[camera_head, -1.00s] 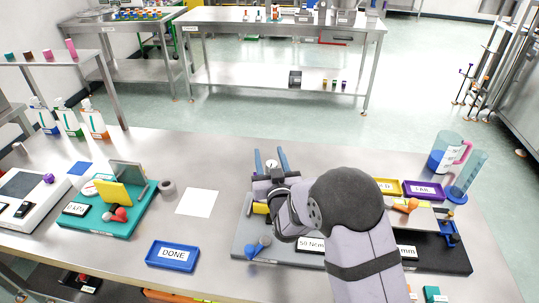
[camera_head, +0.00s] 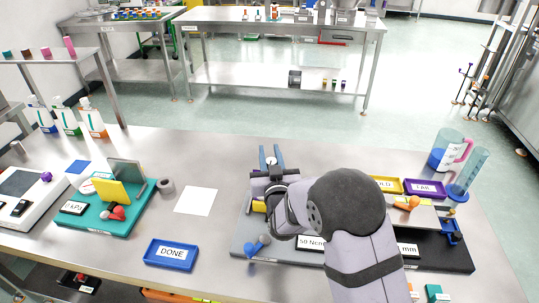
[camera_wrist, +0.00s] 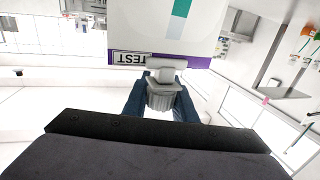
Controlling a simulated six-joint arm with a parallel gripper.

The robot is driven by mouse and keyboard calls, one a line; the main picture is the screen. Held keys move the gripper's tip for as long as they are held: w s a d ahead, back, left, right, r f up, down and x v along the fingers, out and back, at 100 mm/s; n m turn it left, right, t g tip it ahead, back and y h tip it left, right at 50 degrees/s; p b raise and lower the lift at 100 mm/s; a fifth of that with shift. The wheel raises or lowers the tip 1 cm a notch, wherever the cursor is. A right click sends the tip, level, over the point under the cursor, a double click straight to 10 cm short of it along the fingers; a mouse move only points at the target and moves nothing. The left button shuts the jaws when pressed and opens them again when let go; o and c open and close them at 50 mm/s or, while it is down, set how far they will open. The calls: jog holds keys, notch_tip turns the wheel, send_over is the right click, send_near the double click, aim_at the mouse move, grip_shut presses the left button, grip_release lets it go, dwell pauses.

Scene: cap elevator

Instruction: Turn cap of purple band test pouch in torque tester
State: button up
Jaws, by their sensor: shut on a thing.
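The purple band test pouch (camera_wrist: 165,25) shows in the wrist view as a white pouch with a teal stripe, a purple band and an upside-down TEST label. Its grey ribbed cap (camera_wrist: 163,96) sits between the two blue fingers of my gripper (camera_wrist: 161,100), which is shut on it. In the head view my gripper (camera_head: 271,157) is over the rear of the grey torque tester (camera_head: 241,236) with the 50 Ncm label. My wrist and arm hide the pouch and most of the tester there. I cannot tell how the pouch is clamped.
A teal tester (camera_head: 95,222) stands at the left, with a blue DONE tray (camera_head: 172,256) in front. A white sheet (camera_head: 199,201) lies between the testers. Yellow and purple trays (camera_head: 425,188), a jug (camera_head: 447,152) and a cylinder (camera_head: 468,175) stand right.

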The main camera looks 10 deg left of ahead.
aim_at(271, 164)
jog(key=o, duration=1.1)
jog(key=shift+c, duration=0.2)
jog(key=shift+s, duration=0.15)
jog(key=b+v, duration=0.2)
jog(key=v, duration=0.5)
jog(key=shift+r, duration=0.1)
